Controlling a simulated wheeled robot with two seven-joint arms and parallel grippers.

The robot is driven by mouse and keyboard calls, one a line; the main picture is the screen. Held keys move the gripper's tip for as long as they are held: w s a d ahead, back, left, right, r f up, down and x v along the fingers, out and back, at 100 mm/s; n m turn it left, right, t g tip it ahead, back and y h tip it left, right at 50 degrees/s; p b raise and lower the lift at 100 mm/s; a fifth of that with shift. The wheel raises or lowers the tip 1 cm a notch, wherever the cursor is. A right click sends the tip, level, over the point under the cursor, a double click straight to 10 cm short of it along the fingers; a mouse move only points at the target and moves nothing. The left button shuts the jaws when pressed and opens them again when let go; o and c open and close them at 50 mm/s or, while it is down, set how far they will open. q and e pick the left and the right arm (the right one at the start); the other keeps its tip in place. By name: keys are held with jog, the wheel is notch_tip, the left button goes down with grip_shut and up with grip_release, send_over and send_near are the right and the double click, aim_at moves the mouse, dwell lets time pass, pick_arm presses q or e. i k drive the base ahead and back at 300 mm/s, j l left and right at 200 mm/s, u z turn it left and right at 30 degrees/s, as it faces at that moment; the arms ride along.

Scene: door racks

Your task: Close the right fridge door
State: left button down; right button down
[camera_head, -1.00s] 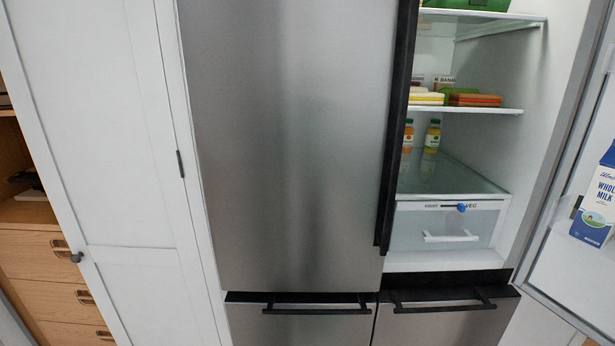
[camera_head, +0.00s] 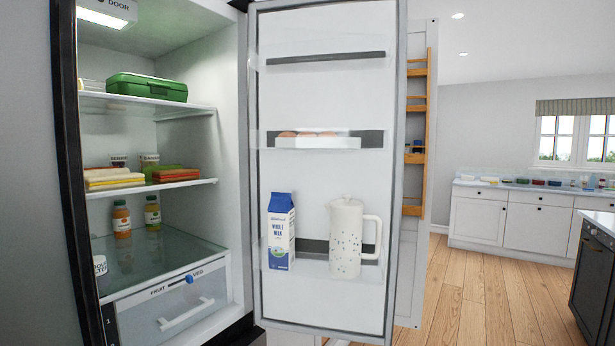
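The right fridge door (camera_head: 325,95) stands wide open, its inner side facing me. It carries a milk carton (camera_head: 280,232) and a speckled white jug (camera_head: 346,240) on its lower shelf, and eggs (camera_head: 305,134) in a holder higher up. The fridge's right compartment (camera_head: 205,130) is open to the left of the door. It holds a green box (camera_head: 146,87), several packets, two juice bottles (camera_head: 122,219) and a drawer (camera_head: 172,308) at the bottom. Neither of my grippers is in view.
The closed left fridge door's dark edge (camera_head: 72,170) is at the left. A white panel with wooden racks (camera_head: 415,130) stands behind the open door. Wooden floor (camera_head: 470,300) is clear to the right, before white cabinets (camera_head: 505,218). A dark island (camera_head: 592,275) stands at the right edge.

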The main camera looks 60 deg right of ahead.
aim_at(340, 67)
jog(key=k+l, duration=0.1)
jog(key=l, duration=0.35)
jog(key=k+l+u, duration=0.15)
jog(key=l, duration=0.7)
jog(key=k+l+u, duration=0.1)
jog(key=l, duration=0.3)
jog(key=k+l, duration=0.2)
jog(key=l, duration=0.2)
jog(key=k+l+u, duration=0.15)
jog(key=l, duration=0.25)
jog(key=k+l, duration=0.15)
jog(key=l, duration=0.25)
jog(key=i+l+u, duration=0.2)
jog(key=l, duration=0.75)
jog(key=l+u, duration=0.15)
jog(key=l, duration=0.75)
